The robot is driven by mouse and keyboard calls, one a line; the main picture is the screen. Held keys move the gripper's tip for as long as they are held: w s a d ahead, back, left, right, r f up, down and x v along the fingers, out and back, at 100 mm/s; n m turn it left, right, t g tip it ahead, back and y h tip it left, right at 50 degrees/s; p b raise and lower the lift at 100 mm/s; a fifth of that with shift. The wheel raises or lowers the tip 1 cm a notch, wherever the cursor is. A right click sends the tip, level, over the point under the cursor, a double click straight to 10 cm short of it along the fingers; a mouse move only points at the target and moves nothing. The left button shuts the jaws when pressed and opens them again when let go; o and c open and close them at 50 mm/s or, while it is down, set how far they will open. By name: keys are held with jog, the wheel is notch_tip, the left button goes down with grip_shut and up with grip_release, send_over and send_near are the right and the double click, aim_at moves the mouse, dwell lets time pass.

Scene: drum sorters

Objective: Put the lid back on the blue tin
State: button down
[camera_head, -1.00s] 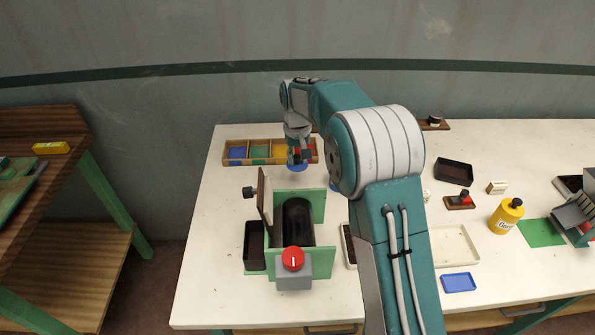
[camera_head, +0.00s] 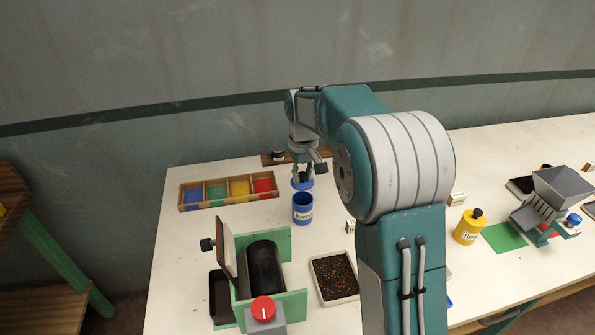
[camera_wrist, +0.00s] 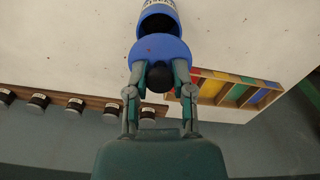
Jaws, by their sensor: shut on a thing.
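The blue tin (camera_head: 303,212) stands upright on the white table, right of the colored compartment tray, its label facing me. Its open dark mouth shows at the top of the wrist view, on the tin (camera_wrist: 159,8). My gripper (camera_head: 302,178) is shut on the dark knob (camera_wrist: 159,78) of the round blue lid (camera_head: 302,185). The lid (camera_wrist: 160,47) is held roughly level above and slightly behind the tin's mouth, apart from it in the head view. In the wrist view it overlaps the near part of the tin's rim.
The compartment tray (camera_head: 230,203) lies left of the tin. A green-framed drum machine (camera_head: 290,243) with a red knob stands in front. A tray of dark grains (camera_head: 335,297) is right of it. A rail with dark-knobbed pieces (camera_wrist: 75,104) runs behind. A yellow bottle (camera_head: 469,228) stands right.

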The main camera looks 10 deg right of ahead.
jog(key=shift+f, duration=2.35)
jog(key=shift+d+f, duration=0.1)
dwell(0.5)
jog(key=shift+c, duration=2)
grip_release()
jog(key=o, duration=0.4)
jog(key=shift+r, duration=3.5)
